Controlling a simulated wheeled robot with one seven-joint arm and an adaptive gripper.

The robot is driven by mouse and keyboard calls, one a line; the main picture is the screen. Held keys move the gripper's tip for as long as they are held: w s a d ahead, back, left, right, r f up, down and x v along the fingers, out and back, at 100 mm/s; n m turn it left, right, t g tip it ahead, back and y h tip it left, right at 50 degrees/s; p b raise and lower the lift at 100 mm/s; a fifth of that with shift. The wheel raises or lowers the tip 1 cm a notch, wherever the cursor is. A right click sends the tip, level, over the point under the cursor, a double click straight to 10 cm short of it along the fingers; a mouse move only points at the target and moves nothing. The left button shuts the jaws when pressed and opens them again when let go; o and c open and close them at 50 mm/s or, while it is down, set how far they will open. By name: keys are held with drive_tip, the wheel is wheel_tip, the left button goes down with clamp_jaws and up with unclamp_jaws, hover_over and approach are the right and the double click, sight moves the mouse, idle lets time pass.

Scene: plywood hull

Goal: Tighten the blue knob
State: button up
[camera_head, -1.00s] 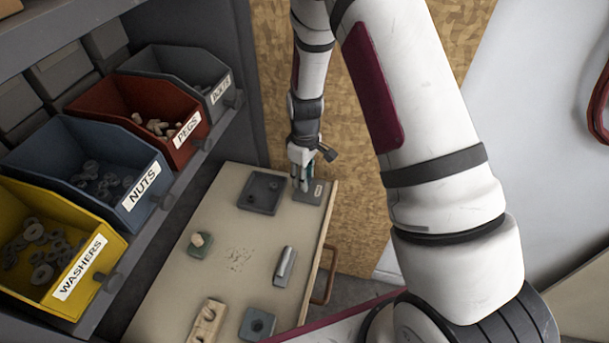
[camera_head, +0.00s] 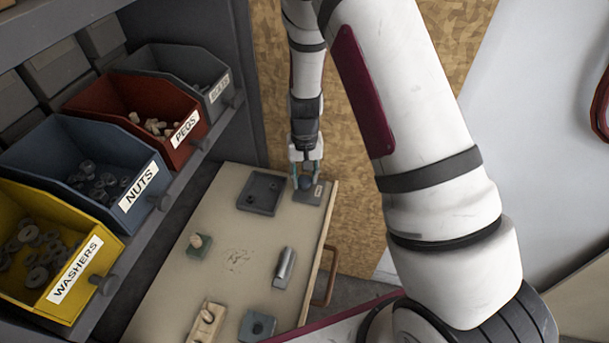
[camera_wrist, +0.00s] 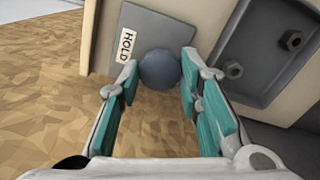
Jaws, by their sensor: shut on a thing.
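The blue knob (camera_wrist: 160,70) is a round, dull blue ball on a grey plate (camera_wrist: 178,33) with a white label reading HOLD. In the head view the knob (camera_head: 306,183) sits at the far right corner of the table. My gripper (camera_wrist: 159,72) has its teal-padded fingers on both sides of the knob and is shut on it. My gripper (camera_head: 307,181) points down at the plate in the head view. The fingers cover the knob's sides, and its stem is hidden.
A dark grey tray (camera_head: 258,207) with two nuts lies left of the plate. On the table (camera_head: 215,270) are a green block with a peg, a grey metal piece (camera_head: 284,268), a wooden block and a blue-grey block. Labelled bins (camera_head: 150,200) line the left shelf.

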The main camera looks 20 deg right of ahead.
drive_tip(key=m, duration=0.4)
drive_tip(key=shift+m, duration=0.4)
drive_tip(key=m, duration=0.3)
drive_tip(key=shift+m, duration=0.3)
drive_tip(key=m, duration=0.7)
drive_tip(key=shift+p, duration=0.35)
drive_tip(key=m, duration=0.7)
drive_tip(key=shift+w+m, duration=0.1)
drive_tip(key=shift+m, duration=0.2)
drive_tip(key=m, duration=0.3)
drive_tip(key=shift+r, duration=0.1)
drive_tip(key=shift+m+p, duration=0.3)
drive_tip(key=shift+m, duration=1.9)
